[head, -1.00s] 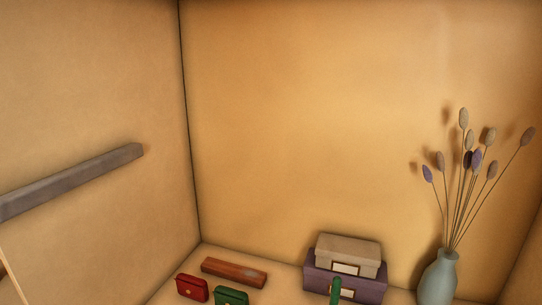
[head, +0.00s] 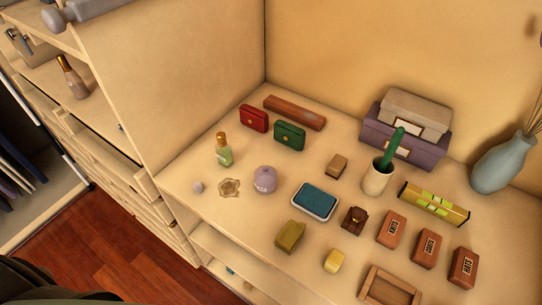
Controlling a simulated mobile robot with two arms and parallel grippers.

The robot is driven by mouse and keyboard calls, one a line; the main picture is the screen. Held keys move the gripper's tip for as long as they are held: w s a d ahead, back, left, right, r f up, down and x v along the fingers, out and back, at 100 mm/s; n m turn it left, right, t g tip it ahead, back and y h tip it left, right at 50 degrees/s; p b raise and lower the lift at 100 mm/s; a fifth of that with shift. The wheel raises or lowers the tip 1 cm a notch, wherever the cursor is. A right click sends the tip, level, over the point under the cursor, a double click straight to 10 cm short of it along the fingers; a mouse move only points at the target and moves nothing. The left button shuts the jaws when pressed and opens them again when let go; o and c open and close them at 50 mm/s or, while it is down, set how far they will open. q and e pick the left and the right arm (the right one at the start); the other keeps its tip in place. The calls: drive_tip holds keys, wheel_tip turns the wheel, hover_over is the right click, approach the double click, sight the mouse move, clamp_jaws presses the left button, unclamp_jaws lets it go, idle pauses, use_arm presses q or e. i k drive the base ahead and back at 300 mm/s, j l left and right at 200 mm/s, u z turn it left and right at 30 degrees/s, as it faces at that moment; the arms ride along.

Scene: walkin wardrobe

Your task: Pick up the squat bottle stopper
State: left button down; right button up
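A small pale lilac ball (head: 198,187), which looks like the squat bottle stopper, lies on the wooden counter near its left front edge in the head view. The squat purple bottle (head: 265,179) stands to its right, with a small pale top. Neither of my grippers shows in the head view.
A red box (head: 254,118), a green box (head: 289,135) and a teal-topped tray (head: 314,201) are nearby. Farther right are a cup (head: 376,178), stacked boxes (head: 405,135), labelled blocks (head: 391,229) and a vase (head: 502,165). The counter's left front is fairly clear.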

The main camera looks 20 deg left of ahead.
sight(198, 185)
drive_tip(key=j+u, duration=0.25)
drive_tip(key=u, duration=0.2)
drive_tip(key=j+u, duration=0.2)
drive_tip(key=u, duration=0.2)
drive_tip(key=z, duration=0.35)
drive_tip(key=j+z, duration=0.2)
drive_tip(key=z, duration=0.2)
drive_tip(key=i+j+z, duration=0.1)
drive_tip(key=j+z, duration=0.15)
drive_tip(key=z, duration=0.2)
drive_tip(key=j+z, duration=0.2)
drive_tip(key=z, duration=0.2)
drive_tip(key=j+z, duration=0.2)
drive_tip(key=z, duration=0.2)
drive_tip(key=k+j+z, duration=0.1)
drive_tip(key=z, duration=0.35)
drive_tip(key=k+j, duration=0.05)
